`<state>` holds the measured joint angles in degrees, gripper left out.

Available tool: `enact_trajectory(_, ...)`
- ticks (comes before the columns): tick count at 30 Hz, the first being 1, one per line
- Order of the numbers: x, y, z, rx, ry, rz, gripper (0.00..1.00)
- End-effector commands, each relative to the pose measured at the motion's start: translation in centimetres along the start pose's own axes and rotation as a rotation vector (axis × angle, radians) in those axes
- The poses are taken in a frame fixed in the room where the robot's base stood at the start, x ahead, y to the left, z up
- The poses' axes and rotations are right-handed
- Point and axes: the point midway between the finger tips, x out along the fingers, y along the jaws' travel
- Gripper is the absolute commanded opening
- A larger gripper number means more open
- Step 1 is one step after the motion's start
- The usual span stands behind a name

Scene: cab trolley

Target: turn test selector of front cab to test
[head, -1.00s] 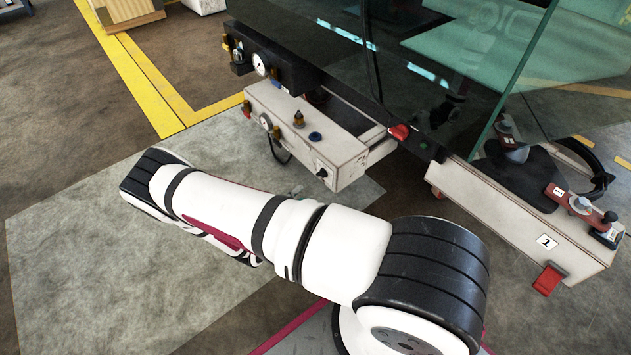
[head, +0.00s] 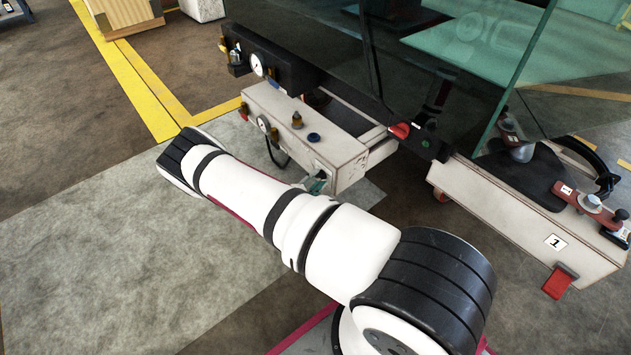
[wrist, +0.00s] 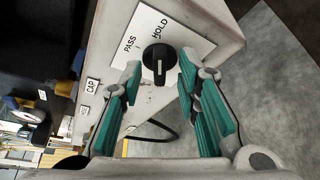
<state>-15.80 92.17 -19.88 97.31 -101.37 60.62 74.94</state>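In the wrist view a black rotary knob (wrist: 159,64) sits on a white label plate (wrist: 178,28) marked PASS and HOLD. A pale line on its grip bar points down in the picture; I cannot read a test mark. My gripper (wrist: 158,76) is open, with one teal finger on each side of the knob; I cannot tell whether either touches it. In the head view my gripper (head: 317,184) shows partly at the front end of the white box (head: 340,152), and my arm hides the rest of it. The knob is not clear there.
The box's top carries a brass fitting (head: 297,120) and a blue cap (head: 313,137). A red knob (head: 400,130) is on the dark rail to the right. A white beam (head: 510,205) with a red tab stands further right. Floor left of the box is clear.

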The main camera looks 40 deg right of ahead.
Motion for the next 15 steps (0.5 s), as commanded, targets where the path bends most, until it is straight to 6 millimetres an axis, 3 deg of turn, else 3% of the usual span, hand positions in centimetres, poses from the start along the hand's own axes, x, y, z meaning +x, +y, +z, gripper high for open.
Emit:
enact_trajectory(1,-0.01,0.01,0.00,0.000,0.000,0.000,0.28)
enact_trajectory(5,-0.02,0.01,0.00,0.000,0.000,0.000,0.00)
enact_trajectory(15,-0.05,0.04,0.00,-0.011,0.000,-0.005,0.00)
